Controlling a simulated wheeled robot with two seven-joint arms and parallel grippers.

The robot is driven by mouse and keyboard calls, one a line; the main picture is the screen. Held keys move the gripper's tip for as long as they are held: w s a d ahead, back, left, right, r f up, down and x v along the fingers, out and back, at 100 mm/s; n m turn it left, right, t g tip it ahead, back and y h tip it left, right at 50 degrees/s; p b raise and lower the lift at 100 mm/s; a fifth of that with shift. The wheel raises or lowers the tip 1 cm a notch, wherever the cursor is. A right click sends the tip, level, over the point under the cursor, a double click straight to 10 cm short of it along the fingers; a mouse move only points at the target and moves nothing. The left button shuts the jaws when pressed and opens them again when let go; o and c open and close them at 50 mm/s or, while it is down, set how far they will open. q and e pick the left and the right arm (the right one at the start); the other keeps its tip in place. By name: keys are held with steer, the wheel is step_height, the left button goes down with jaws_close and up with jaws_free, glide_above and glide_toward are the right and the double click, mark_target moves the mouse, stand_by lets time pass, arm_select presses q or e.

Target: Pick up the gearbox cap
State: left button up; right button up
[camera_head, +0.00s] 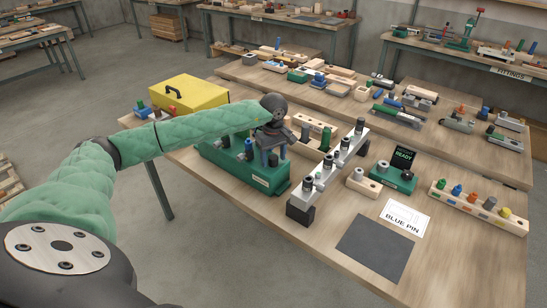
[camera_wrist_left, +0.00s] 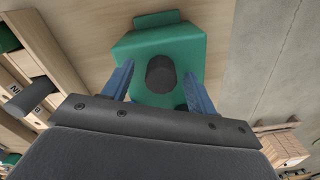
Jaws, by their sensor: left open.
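A long green housing (camera_head: 245,170) with dark round parts on top stands near the left edge of the workbench. In the left wrist view a green part (camera_wrist_left: 135,50) with a dark round knob (camera_wrist_left: 161,75) sits below my left gripper; it looks like the gearbox cap, though I cannot be sure. My left gripper (camera_head: 275,155) is open over the right part of the housing. Its blue fingers stand on either side of the knob, apart from it, as the left wrist view (camera_wrist_left: 158,70) shows. The gripper and arm hide part of the housing. My right gripper is not in view.
A metal rail with upright pins (camera_head: 328,174) stands just right of the housing. A yellow case (camera_head: 190,93) is behind my left arm. A READY display (camera_head: 404,155), a BLUE PIN card (camera_head: 404,218) and a block of coloured pegs (camera_head: 478,208) are further right. A dark mat (camera_head: 375,248) lies bare in front.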

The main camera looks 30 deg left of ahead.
arm_select(q)
steer(key=shift+f, duration=0.25)
steer(key=shift+s, duration=0.1)
steer(key=c, duration=1)
steer(key=shift+c, duration=0.3)
steer(key=shift+r, duration=0.15)
